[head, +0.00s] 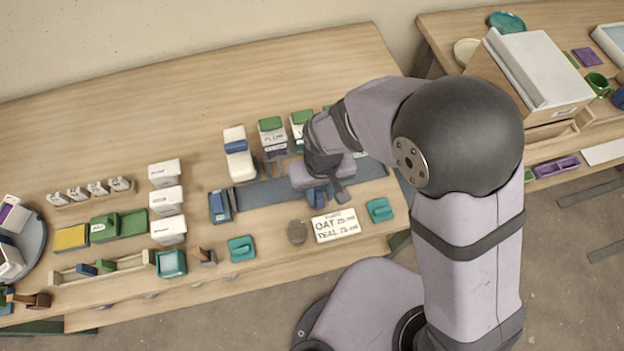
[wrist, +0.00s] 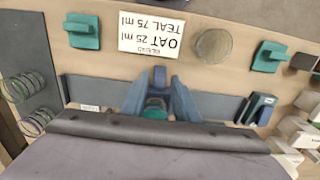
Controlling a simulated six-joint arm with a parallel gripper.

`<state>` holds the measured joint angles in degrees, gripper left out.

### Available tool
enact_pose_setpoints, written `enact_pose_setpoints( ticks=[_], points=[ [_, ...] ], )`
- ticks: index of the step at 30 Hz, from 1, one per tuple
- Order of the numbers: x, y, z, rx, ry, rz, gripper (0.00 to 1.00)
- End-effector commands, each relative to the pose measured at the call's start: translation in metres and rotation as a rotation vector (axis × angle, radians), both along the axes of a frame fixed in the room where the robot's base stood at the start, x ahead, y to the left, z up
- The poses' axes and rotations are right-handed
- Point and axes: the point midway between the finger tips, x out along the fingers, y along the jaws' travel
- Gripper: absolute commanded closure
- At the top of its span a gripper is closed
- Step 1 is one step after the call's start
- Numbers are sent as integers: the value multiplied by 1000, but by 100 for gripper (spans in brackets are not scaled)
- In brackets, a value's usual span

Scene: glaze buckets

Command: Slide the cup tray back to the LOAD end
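A dark slate-blue track (head: 262,192) runs across the table; it also shows in the wrist view (wrist: 220,106). A blue piece (head: 320,197), which looks like the cup tray, sits at the track's middle beneath my gripper (head: 322,180). In the wrist view the blue shape (wrist: 185,102) has two slanted sides and an upright tab (wrist: 160,76), with a teal round thing (wrist: 155,108) between the sides. My gripper is low over it. Its body hides the near side, and I cannot make out the fingertips or any contact. A small label (wrist: 90,107), unreadable, lies by the track's left part there.
A dark blue block (head: 220,206) stands at the track's left end. An "OAT 25 ml, TEAL 75 ml" card (head: 335,226), a grey-brown disc (head: 297,232) and teal blocks (head: 241,248) (head: 380,209) lie in front. White and green-topped containers (head: 272,135) stand behind.

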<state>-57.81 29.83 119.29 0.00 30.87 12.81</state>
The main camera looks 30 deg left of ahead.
Motion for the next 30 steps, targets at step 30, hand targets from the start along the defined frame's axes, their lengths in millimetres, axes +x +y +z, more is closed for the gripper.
enact_pose_setpoints(
  ticks=[30],
  points=[
    [29,-29,0,-1,1,-2,100]
  ],
)
